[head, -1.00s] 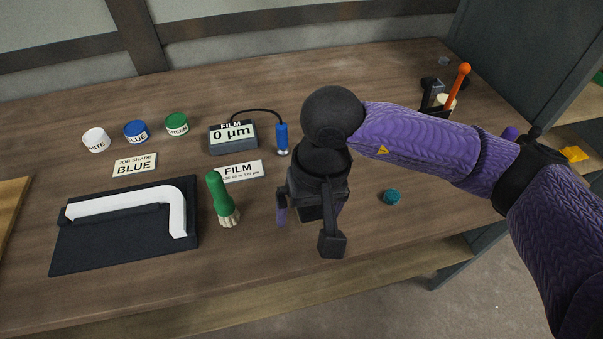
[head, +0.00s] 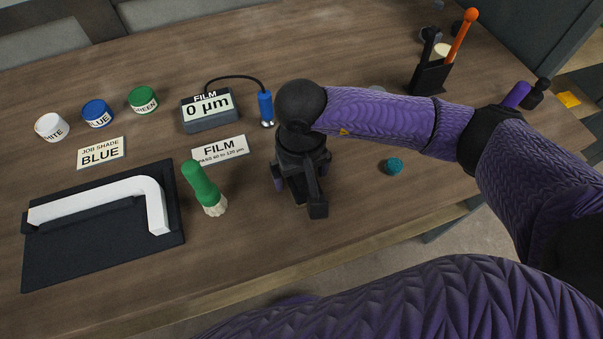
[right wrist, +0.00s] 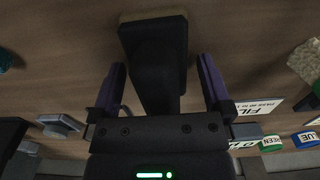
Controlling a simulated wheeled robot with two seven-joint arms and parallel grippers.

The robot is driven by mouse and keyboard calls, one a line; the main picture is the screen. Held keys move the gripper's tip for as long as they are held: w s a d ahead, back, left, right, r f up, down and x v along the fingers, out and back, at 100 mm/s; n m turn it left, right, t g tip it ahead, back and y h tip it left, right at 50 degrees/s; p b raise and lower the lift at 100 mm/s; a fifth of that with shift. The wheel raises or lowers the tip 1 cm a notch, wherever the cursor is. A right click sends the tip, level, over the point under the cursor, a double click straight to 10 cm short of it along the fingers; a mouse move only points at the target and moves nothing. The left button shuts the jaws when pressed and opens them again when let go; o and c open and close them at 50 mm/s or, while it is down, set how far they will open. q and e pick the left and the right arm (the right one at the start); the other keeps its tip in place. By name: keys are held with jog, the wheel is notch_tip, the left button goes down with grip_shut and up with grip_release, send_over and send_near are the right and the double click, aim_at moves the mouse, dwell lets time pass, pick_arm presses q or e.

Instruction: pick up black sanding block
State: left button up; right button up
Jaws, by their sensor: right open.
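The black sanding block (right wrist: 153,50) lies on the wooden bench in the right wrist view, with a thin tan edge at its far end. In the head view it is mostly hidden under my right gripper (head: 297,194). My right gripper points down over the block and is open. In the right wrist view its two purple-lined fingers (right wrist: 160,88) stand on either side of the block, with a gap showing on both sides. My left gripper is not in view.
A white bent part lies on a black mat (head: 100,255). A teal knob (head: 393,166) sits right.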

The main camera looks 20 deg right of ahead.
jog(key=c, duration=1.3)
jog(key=shift+r, duration=0.1)
jog(key=shift+c, duration=0.2)
notch_tip(320, 180, up, 9)
jog(key=shift+r+p, duration=0.15)
jog(key=shift+p, duration=0.95)
grip_shut()
jog(key=shift+r, duration=0.3)
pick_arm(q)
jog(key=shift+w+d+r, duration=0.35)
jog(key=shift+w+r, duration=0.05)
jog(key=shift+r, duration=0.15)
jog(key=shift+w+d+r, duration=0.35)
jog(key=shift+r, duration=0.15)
